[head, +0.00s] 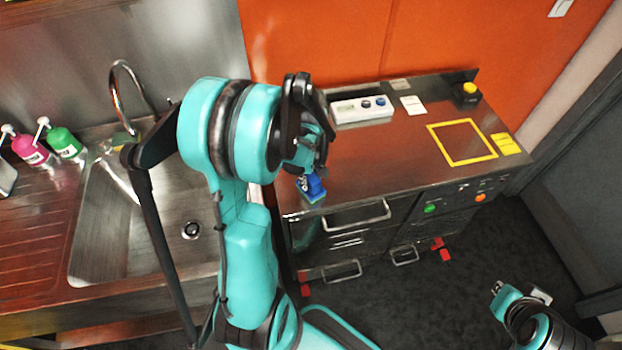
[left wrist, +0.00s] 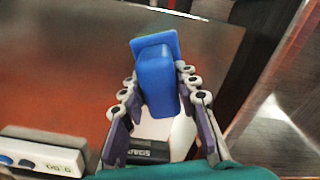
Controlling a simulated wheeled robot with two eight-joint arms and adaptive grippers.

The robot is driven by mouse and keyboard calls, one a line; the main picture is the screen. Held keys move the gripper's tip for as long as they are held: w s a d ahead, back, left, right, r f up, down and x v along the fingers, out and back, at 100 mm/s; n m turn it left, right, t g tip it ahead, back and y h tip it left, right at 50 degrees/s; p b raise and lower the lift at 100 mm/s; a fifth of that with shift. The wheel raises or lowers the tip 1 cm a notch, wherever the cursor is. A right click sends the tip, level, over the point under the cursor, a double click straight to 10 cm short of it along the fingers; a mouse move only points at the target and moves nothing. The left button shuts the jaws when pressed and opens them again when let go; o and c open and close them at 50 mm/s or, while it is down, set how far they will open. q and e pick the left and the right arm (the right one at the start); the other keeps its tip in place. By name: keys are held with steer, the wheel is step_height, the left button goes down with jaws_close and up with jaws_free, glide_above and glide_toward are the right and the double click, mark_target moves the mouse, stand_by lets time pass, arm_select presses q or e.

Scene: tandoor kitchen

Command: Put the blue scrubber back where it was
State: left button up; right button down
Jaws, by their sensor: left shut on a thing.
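The blue scrubber (head: 313,187) is a small blue block with a broader flat pad at one end. It shows large in the left wrist view (left wrist: 157,75), between the two fingers. My left gripper (head: 318,165) is shut on it and holds it at the left front edge of the steel counter; I cannot tell whether it touches the counter. In the head view my arm hides part of the gripper. My right gripper (head: 507,298) is at the lower right, over the dark floor; its fingers are too small to read.
The steel counter (head: 390,160) bears a white box with dark knobs (head: 361,110), a yellow square outline (head: 462,142) and a yellow-topped button box (head: 466,93). To the left are a sink (head: 120,225) with a tap (head: 121,85), a pink bottle (head: 30,149) and a green bottle (head: 63,143).

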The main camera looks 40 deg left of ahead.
arm_select(q)
steer(key=o, duration=1.1)
steer(key=shift+r, duration=0.1)
step_height(320, 180, up, 10)
steer(key=p, duration=0.3)
steer(key=shift+r, duration=0.25)
steer(key=s+d+r+m+t, duration=0.2)
steer(key=d+m, duration=0.3)
steer(key=s+d+r+m+t, duration=0.2)
steer(key=d+r+m, duration=0.1)
steer(key=d+m, duration=0.2)
steer(key=s+d+r+m+t, duration=0.2)
steer(key=d+r+m+t, duration=0.1)
steer(key=d, duration=0.4)
steer(key=shift+m, duration=0.9)
steer(key=shift+w, duration=0.1)
